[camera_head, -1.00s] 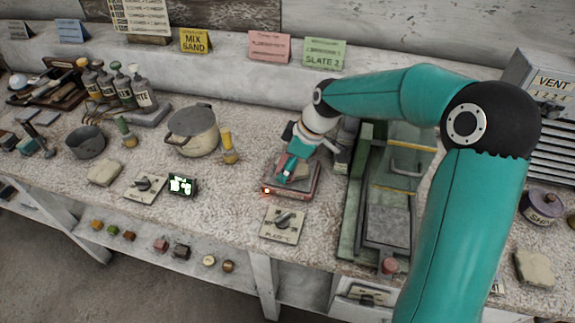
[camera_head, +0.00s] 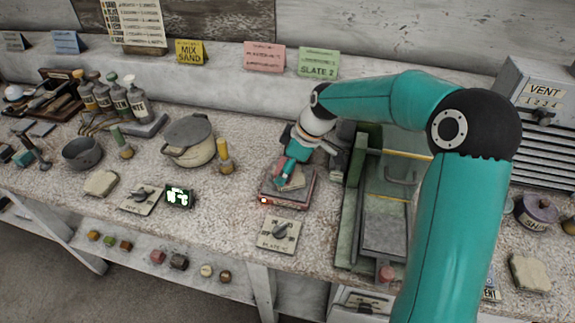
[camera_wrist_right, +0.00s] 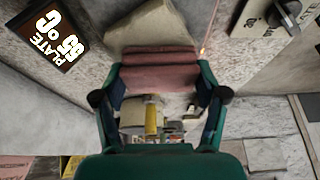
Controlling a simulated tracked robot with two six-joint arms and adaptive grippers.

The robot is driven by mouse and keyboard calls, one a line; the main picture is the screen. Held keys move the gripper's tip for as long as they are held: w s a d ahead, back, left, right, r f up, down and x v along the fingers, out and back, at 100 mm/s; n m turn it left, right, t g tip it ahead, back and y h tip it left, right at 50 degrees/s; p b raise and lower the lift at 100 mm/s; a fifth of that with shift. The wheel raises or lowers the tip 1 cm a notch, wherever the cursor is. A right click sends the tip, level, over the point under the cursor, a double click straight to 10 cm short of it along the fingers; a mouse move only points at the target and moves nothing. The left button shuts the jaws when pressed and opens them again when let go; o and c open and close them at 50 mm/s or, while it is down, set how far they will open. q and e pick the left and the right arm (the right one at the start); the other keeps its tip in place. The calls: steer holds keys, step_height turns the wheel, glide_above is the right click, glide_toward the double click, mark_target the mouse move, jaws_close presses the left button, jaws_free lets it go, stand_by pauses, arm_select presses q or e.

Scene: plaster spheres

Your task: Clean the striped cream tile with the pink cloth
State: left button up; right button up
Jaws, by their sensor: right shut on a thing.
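My right gripper (camera_head: 284,170) is over the low plate unit (camera_head: 306,197) in the head view. It is shut on the pink cloth (camera_wrist_right: 160,70), which spans between its fingertips in the right wrist view. A cream tile (camera_wrist_right: 150,24) lies just beyond the cloth, partly covered by it. It also shows in the head view (camera_head: 295,179), on the plate unit beside my fingers. I cannot make out its stripes or whether the cloth presses on it. My left gripper is not in view.
A plate dial (camera_head: 278,235) lies in front of the plate unit and a lit display (camera_head: 179,197) to its left. A lidded pot (camera_head: 190,140) and yellow-topped bottle (camera_head: 224,158) stand left. A green-framed rig (camera_head: 384,215) stands close on the right.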

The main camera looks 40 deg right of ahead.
steer(key=shift+s+a+r, duration=0.5)
steer(key=shift+a, duration=0.05)
steer(key=shift+d, duration=0.1)
steer(key=shift+w+d+f+p, duration=0.1)
steer(key=shift+w+d, duration=0.2)
steer(key=shift+d, duration=0.35)
steer(key=shift+w+d+p, duration=0.15)
steer(key=shift+w+d, duration=0.2)
steer(key=shift+d, duration=0.3)
steer(key=shift+w+d+f+p, duration=0.1)
steer(key=shift+w+d, duration=0.2)
steer(key=shift+d, duration=0.35)
steer(key=shift+f+b, duration=0.55)
steer(key=shift+b, duration=0.05)
steer(key=shift+s+a+b, duration=0.65)
steer(key=shift+a+b, duration=0.15)
